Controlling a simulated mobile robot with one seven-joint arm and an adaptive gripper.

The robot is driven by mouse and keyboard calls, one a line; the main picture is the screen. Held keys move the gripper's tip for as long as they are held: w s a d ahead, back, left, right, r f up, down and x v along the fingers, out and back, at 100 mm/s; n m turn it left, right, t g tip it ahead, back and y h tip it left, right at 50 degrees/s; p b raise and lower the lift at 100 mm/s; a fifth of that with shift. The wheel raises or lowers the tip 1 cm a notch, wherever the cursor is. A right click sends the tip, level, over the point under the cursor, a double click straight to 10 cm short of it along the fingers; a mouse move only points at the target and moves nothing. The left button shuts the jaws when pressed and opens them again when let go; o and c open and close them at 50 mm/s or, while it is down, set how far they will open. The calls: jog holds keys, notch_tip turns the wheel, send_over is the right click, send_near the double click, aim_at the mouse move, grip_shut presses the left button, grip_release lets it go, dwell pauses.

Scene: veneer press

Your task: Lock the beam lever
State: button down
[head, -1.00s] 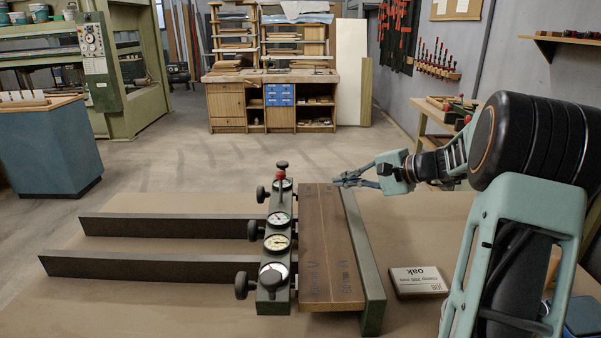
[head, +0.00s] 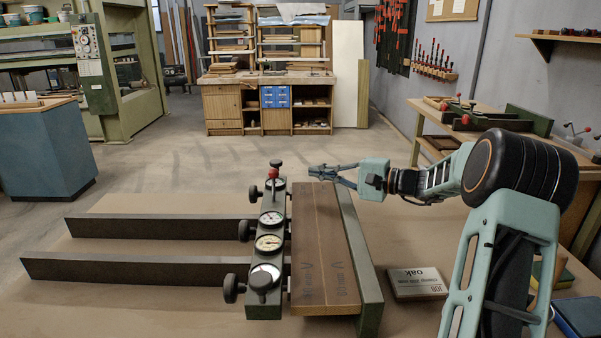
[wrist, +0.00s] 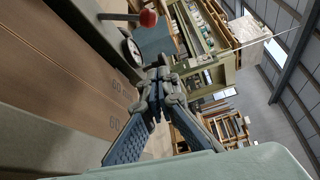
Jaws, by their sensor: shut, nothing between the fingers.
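The beam (head: 264,303) is a dark green bar with dial gauges and black knobs, lying along the left edge of the brown wood panel (head: 322,255). The beam lever has a red ball knob (head: 273,174) near the beam's far end. In the wrist view the red ball (wrist: 148,18) sits on a thin rod at the top, beside a dial. My gripper (head: 314,172) is shut and empty, above the panel's far end. It is to the right of the red ball and apart from it. The lever's base is partly hidden in the head view.
Two dark rails (head: 140,271) run left from the beam. A green fence (head: 370,305) stands along the panel's right side. An oak sample block (head: 418,283) lies right of it. A side bench (head: 480,125) stands at the back right. The board between the rails is bare.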

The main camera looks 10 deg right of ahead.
aim_at(274, 186)
jog(key=shift+w+a, duration=0.35)
jog(key=shift+a, duration=1.1)
jog(key=shift+w+a, duration=0.3)
jog(key=shift+a, duration=1.1)
jog(key=shift+w+a, duration=0.35)
jog(key=shift+a, duration=1.1)
jog(key=shift+d+b, duration=0.1)
jog(key=shift+b, duration=0.45)
jog(key=shift+s, duration=0.1)
jog(key=shift+n, duration=0.3)
